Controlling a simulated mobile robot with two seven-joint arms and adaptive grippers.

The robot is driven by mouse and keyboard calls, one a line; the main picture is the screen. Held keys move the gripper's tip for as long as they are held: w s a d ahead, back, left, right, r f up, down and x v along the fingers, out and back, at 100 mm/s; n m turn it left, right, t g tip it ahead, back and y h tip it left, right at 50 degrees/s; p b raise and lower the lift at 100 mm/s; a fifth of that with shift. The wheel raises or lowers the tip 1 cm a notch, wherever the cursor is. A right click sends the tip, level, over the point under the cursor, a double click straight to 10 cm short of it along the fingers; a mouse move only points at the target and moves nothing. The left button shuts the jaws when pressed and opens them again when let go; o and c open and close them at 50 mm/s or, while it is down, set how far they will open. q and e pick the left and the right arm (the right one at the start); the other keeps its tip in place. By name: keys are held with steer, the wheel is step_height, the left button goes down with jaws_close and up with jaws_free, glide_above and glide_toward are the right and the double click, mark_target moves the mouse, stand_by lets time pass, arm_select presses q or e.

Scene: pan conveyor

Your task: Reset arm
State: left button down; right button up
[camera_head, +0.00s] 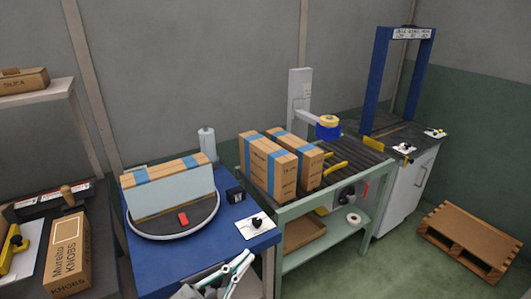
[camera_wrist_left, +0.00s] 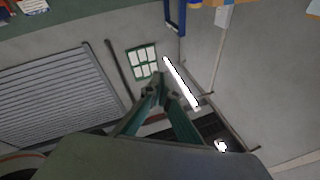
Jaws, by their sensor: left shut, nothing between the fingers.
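My left gripper (camera_head: 243,262) shows at the bottom middle of the head view, low in front of the blue table's right front corner. Its pale and teal fingers are shut and empty. My right gripper is not in view.
A wooden pallet (camera_head: 470,237) lies on the floor at far right.

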arm_select(q)
steer(key=s+a+f+n+y, duration=0.1)
steer(key=a+f+n+y, duration=0.3)
steer(key=f, duration=0.4)
steer(key=s+a+f+n+y, duration=0.1)
steer(key=a+f+n+y, duration=0.1)
steer(key=a+f+y, duration=0.45)
steer(key=s+a+f+n+g, duration=0.1)
steer(key=s+a+f+g, duration=0.1)
steer(key=s+f, duration=0.3)
steer(key=s+a+f+n+g+y, duration=0.1)
steer(key=s+f, duration=0.3)
steer(key=f, duration=0.6)
steer(key=shift+s+a+g, duration=0.4)
steer(key=shift+a+g, duration=0.3)
steer(key=shift+a, duration=0.15)
